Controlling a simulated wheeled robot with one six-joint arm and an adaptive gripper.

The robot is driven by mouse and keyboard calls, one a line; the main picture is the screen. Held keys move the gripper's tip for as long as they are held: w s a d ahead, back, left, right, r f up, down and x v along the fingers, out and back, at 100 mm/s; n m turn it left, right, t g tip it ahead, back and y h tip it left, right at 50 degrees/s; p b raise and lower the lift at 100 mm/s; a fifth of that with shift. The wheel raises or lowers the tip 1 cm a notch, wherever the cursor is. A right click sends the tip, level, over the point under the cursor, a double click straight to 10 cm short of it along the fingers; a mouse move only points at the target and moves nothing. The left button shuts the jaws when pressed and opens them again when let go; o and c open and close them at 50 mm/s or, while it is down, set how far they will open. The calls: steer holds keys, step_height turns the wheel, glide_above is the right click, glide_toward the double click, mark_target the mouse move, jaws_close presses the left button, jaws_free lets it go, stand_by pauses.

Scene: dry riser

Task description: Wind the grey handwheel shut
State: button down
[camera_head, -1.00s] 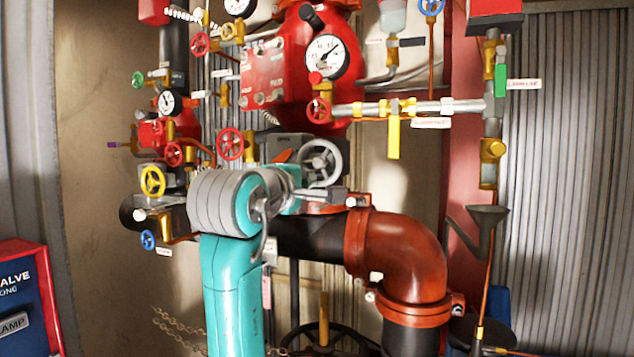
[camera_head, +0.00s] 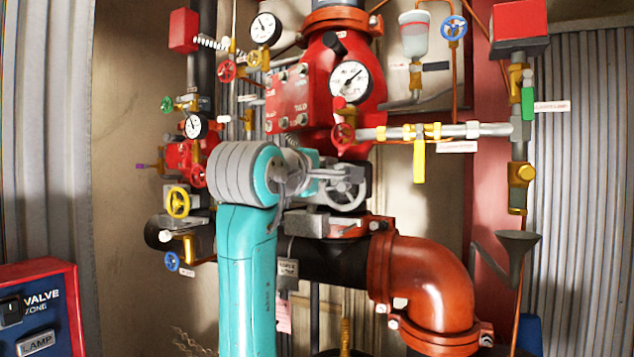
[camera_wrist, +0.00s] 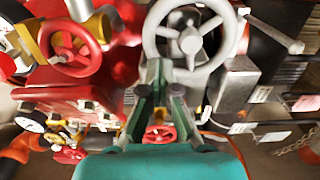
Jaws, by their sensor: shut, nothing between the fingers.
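The grey handwheel (camera_head: 349,207) is a spoked wheel on a grey body beside the red valve. In the head view my gripper (camera_head: 338,178) overlaps its upper part and hides some of the rim and spokes. In the wrist view the handwheel (camera_wrist: 190,41) is large at top centre, its hub and spokes in plain sight. My gripper (camera_wrist: 161,72) reaches up to the wheel's lower rim there, with its fingers shut and nothing held. I cannot tell whether the fingertips touch the wheel.
A red handwheel (camera_wrist: 75,47) is left of the grey one in the wrist view. A grey lever (camera_wrist: 268,30) sticks out at right. In the head view a pressure gauge (camera_head: 349,81) and a yellow-handled valve (camera_head: 419,160) are close by. A thick red elbow pipe (camera_head: 430,280) is below right.

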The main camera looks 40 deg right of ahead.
mark_target(346, 207)
steer(key=shift+s+d+r, duration=0.2)
steer(key=shift+s+d, duration=0.1)
steer(key=shift+s, duration=0.25)
steer(key=shift+s+d+r, duration=0.2)
steer(key=shift+s+d, duration=0.1)
steer(key=shift+s, duration=0.2)
steer(key=s+f, duration=0.2)
steer(key=s+d+f, duration=0.1)
steer(key=f, duration=0.1)
steer(key=shift+s+d+f, duration=0.1)
steer(key=shift+s+d, duration=0.05)
steer(key=shift+s, duration=0.2)
steer(key=shift+w+f, duration=0.15)
steer(key=shift+f, duration=0.55)
steer(key=shift+w+a+f, duration=0.2)
steer(key=shift+w+f, duration=0.15)
steer(key=shift+f, duration=0.15)
steer(key=shift+w+a+f, duration=0.15)
steer(key=shift+w+f, duration=0.1)
steer(key=shift+w, duration=0.2)
steer(key=shift+w+a+f, duration=0.15)
steer(key=shift+w+f, duration=0.05)
steer(key=shift+w, duration=0.2)
steer(key=shift+v, duration=1.95)
